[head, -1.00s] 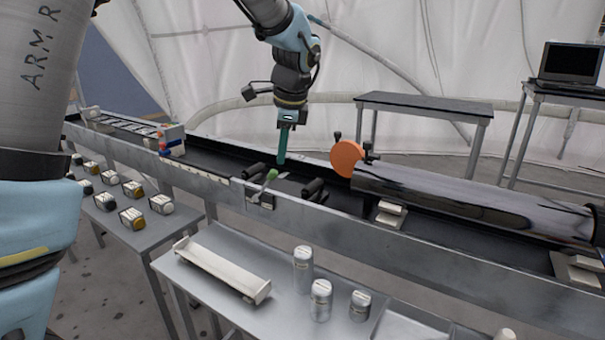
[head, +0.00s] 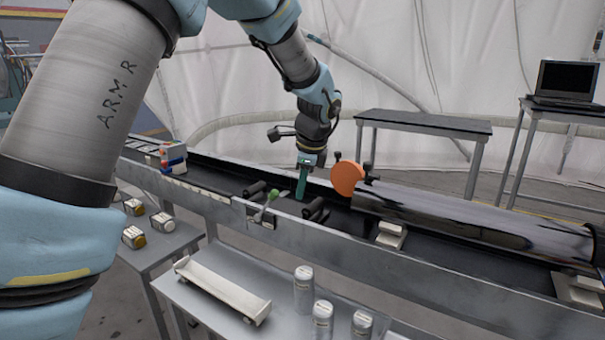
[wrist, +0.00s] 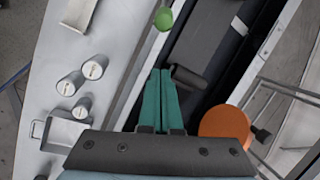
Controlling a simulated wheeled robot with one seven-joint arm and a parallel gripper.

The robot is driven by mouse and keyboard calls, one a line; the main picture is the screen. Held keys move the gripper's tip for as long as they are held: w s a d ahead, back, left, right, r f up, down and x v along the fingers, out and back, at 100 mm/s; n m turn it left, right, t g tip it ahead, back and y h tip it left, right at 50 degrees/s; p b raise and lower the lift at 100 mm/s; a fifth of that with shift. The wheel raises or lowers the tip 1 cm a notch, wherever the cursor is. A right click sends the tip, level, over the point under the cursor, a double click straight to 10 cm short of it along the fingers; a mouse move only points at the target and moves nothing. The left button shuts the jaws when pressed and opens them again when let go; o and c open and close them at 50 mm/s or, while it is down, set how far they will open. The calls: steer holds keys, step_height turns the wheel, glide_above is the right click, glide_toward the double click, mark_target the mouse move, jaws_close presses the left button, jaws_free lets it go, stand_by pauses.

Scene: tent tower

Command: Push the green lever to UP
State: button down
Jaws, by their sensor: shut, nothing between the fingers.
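The green lever knob (head: 271,196) sits on a thin arm at a small bracket on the near rail of the long trough. It also shows at the top of the wrist view (wrist: 164,19). My gripper (head: 300,197) has green fingers, shut and empty, pointing down over the trough, just right of and behind the knob in the head view. In the wrist view the closed fingertips (wrist: 161,72) are below the knob, with a gap between them. I cannot read any UP marking.
Black rollers (head: 315,208) lie in the trough beside my fingers. An orange disc (head: 347,178) and a long shiny cylinder (head: 460,217) stand to the right. A front bench holds a white tray (head: 222,287) and silver canisters (head: 304,290). A laptop (head: 567,80) sits on a back table.

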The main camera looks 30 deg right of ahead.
mark_target(266, 206)
steer(key=x, duration=0.3)
steer(key=shift+f+p, duration=0.3)
steer(key=shift+w+a+r+p, duration=0.4)
steer(key=shift+w+a+r, duration=0.1)
steer(key=shift+a, duration=0.3)
steer(key=shift+w+a+r+p, duration=0.35)
steer(key=shift+w+a+p, duration=0.1)
steer(key=shift+a, duration=0.3)
steer(key=shift+r, duration=0.1)
